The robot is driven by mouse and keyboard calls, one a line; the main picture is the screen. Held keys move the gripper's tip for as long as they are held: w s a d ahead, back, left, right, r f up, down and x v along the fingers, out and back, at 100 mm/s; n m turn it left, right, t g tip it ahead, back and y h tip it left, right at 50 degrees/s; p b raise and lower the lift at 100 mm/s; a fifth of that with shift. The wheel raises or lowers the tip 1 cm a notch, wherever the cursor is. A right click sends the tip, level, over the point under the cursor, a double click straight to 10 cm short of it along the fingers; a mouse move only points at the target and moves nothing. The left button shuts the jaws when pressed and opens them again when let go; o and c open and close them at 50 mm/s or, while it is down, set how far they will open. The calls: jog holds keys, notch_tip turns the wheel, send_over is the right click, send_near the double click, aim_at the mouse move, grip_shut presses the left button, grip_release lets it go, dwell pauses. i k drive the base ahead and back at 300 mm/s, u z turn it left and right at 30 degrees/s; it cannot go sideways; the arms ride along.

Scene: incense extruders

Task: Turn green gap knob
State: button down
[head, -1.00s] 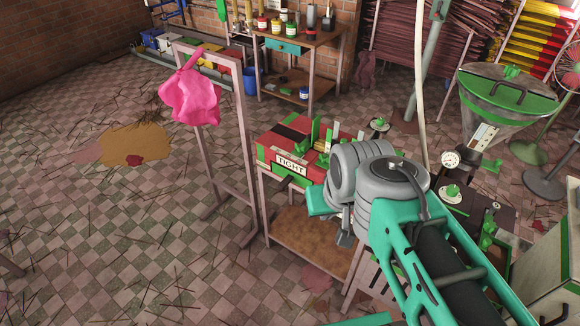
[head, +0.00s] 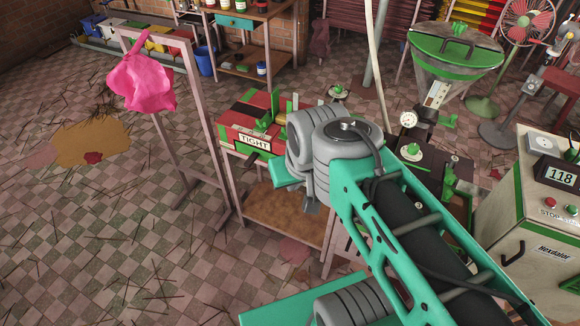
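A red and green box-like machine (head: 240,138) with a white "TIGHT" label stands on a wooden stand, left of my arm. Green parts stick up from its top; my wrist hides part of its right side. Several green knob-like parts show: one on a round plate (head: 338,91) behind my wrist, one on a white disc (head: 413,150) right of my arm. I cannot tell which is the gap knob. A small grey part under my wrist may belong to my gripper (head: 312,205); its fingers are not clear, and I see nothing held.
A green-lidded hopper (head: 455,48) and a gauge (head: 408,119) stand right of my arm. A cabinet (head: 510,215) with a "118" display is at the right. A wooden frame with a pink cloth (head: 143,80) stands left. The tiled floor at left is mostly open.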

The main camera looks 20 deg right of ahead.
aim_at(338, 88)
jog(key=z, duration=0.45)
jog(key=i, duration=0.8)
jog(key=z, duration=0.45)
